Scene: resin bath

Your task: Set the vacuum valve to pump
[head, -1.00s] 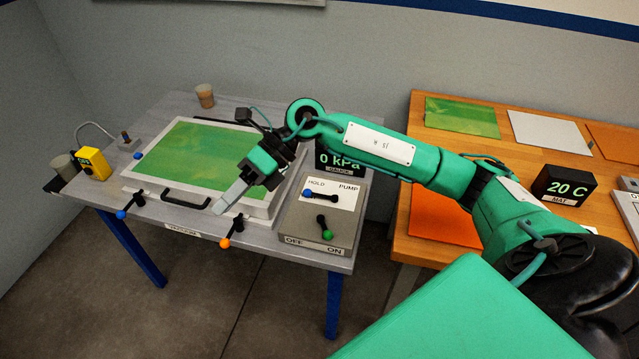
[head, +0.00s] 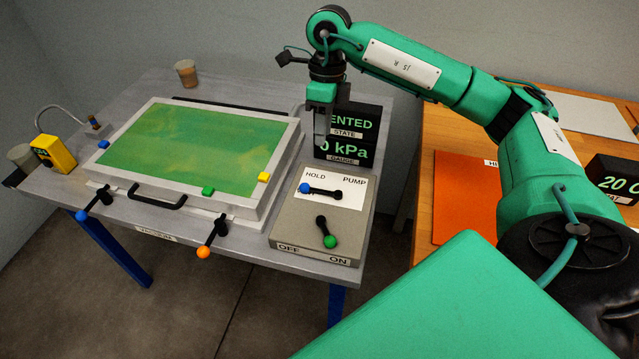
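The vacuum valve is a black lever (head: 325,191) with a blue knob on the grey control box (head: 285,225). Its knob end points left, by the lower left of the HOLD label. The PUMP label is at the upper right of its plate. My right gripper (head: 320,142) points down in front of the gauge display, above the back of the box and apart from the lever. Its fingers overlap from this angle, so their gap is hidden. The display (head: 349,130) reads 0 kPa, with a partly hidden word ending in "ENTED" above "STATE". My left gripper is out of view.
A green-knobbed lever (head: 323,226) stands close below the valve, its knob towards ON. The framed bath (head: 277,190) with a green panel is left of the box. Clamps with orange (head: 211,239) and blue (head: 92,206) knobs stick out at the table front.

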